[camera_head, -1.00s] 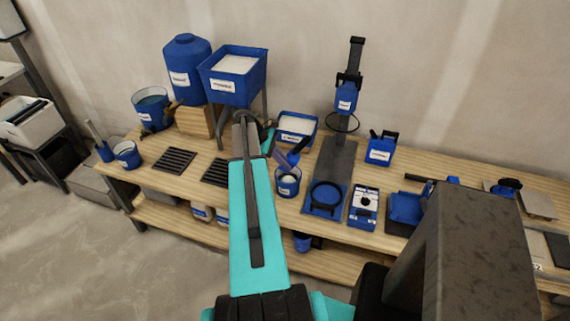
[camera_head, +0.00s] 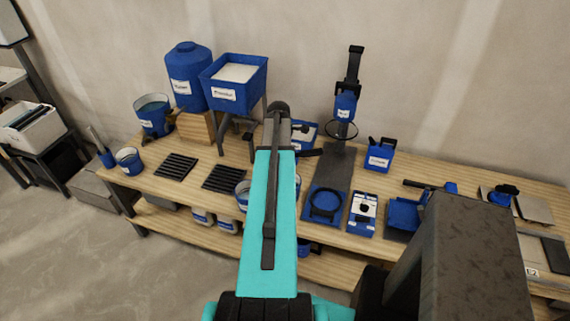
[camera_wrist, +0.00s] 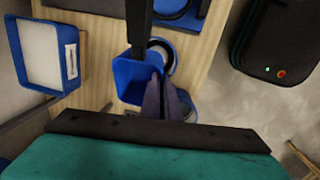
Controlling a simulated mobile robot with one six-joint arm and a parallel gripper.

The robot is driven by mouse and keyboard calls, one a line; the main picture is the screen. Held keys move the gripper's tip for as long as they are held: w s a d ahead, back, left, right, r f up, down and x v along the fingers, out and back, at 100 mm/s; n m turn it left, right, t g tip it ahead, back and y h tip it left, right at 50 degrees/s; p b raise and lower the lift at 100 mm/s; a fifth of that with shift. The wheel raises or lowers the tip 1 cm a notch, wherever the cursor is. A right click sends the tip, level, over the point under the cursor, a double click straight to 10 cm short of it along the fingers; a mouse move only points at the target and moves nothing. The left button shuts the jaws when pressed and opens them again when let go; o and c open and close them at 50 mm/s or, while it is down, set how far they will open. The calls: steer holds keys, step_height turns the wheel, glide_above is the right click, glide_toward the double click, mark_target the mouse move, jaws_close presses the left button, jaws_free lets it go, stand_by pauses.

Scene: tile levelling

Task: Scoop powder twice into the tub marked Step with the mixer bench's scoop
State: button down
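In the head view my gripper is mostly hidden behind my teal arm. In the wrist view my gripper (camera_wrist: 165,98) shows as two narrow purple-grey fingers close together. They appear shut on the blue scoop (camera_wrist: 128,82), whose dark handle runs to the top edge. The contact is partly hidden. The powder tray (camera_wrist: 42,52) with white powder is left of the scoop, and shows partly behind my wrist in the head view (camera_head: 304,130). A blue tub (camera_wrist: 190,106) lies partly hidden behind the fingers. I cannot read which tub is marked Step.
A raised blue powder hopper (camera_head: 236,73) and a tall blue container (camera_head: 188,72) stand at the back left. Two dark grates (camera_head: 176,166) lie on the wooden bench. A dark stand (camera_head: 351,80) and a blue ring plate (camera_head: 325,203) are to the right.

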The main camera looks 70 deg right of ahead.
steer(key=shift+r+t, duration=0.95)
steer(key=shift+t, duration=0.25)
steer(key=shift+w, duration=0.1)
steer(key=w+a+r+b, duration=0.2)
steer(key=w+a+r, duration=0.1)
steer(key=w+a, duration=1.1)
steer(key=w+a+r+b, duration=0.2)
steer(key=w+a, duration=0.9)
steer(key=w, duration=0.5)
steer(key=w+a+r+b, duration=0.1)
steer(key=w+a, duration=0.2)
steer(key=a, duration=1)
steer(key=w+a+r+m+b, duration=0.1)
steer(key=w+a+r, duration=0.1)
steer(key=a, duration=1.1)
steer(key=w+a+r+b, duration=0.2)
steer(key=w+a, duration=0.1)
steer(key=a, duration=1)
steer(key=shift+w+r, duration=0.15)
steer(key=shift+w, duration=0.15)
steer(key=shift+d, duration=0.1)
